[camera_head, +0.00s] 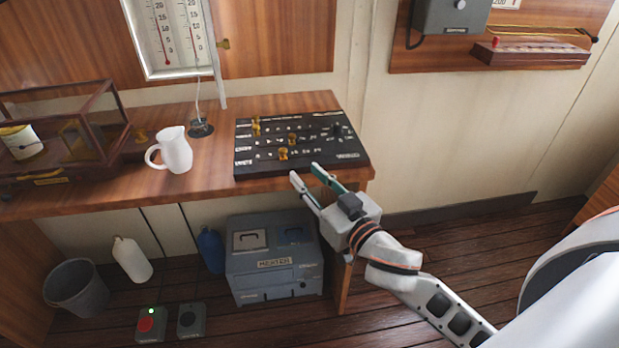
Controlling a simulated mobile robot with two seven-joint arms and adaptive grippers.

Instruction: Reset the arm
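My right arm (440,300) reaches in from the lower right. My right gripper (306,175) is open and empty, its two fingers apart, by the front edge of a black control panel (250,160). The panel lies on the wooden desk and carries several yellow knobs (284,154) and a dark knob (337,130). I cannot tell whether the fingertips touch the desk edge. My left gripper is not in view.
A white jug (175,150) and a glass-sided case (70,130) stand on the wooden desk (215,184). Below are a grey-blue box (272,262), a bin (77,288), bottles and a red-button box (151,324). Floor to the right is clear.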

